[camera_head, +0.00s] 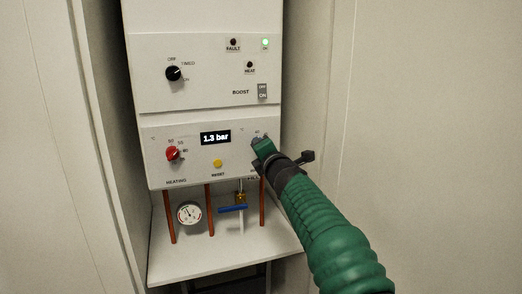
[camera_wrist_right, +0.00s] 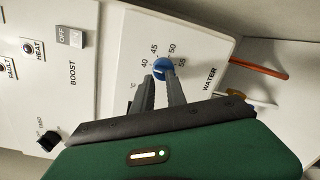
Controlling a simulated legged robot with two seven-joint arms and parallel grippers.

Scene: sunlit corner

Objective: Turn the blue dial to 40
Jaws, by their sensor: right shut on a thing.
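The blue dial (camera_wrist_right: 162,64) is on the white front panel, with the marks 40, 45, 50 and 55 around it and the word WATER beside it. My right gripper (camera_wrist_right: 163,80) is shut on the dial, with its two grey fingertips at either side of it. I cannot clearly read where the dial points. In the head view my right gripper (camera_head: 261,147) reaches the lower right of the panel and hides the dial. My left gripper is not in view.
The boiler panel (camera_head: 205,180) also has a red dial (camera_head: 172,153), a black knob (camera_head: 173,73), a yellow button (camera_head: 217,164), a display reading 1.3 bar (camera_head: 215,138) and a BOOST switch (camera_head: 262,91). Below are copper pipes, a gauge (camera_head: 189,213) and a blue valve handle (camera_head: 233,210). Cupboard walls flank it.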

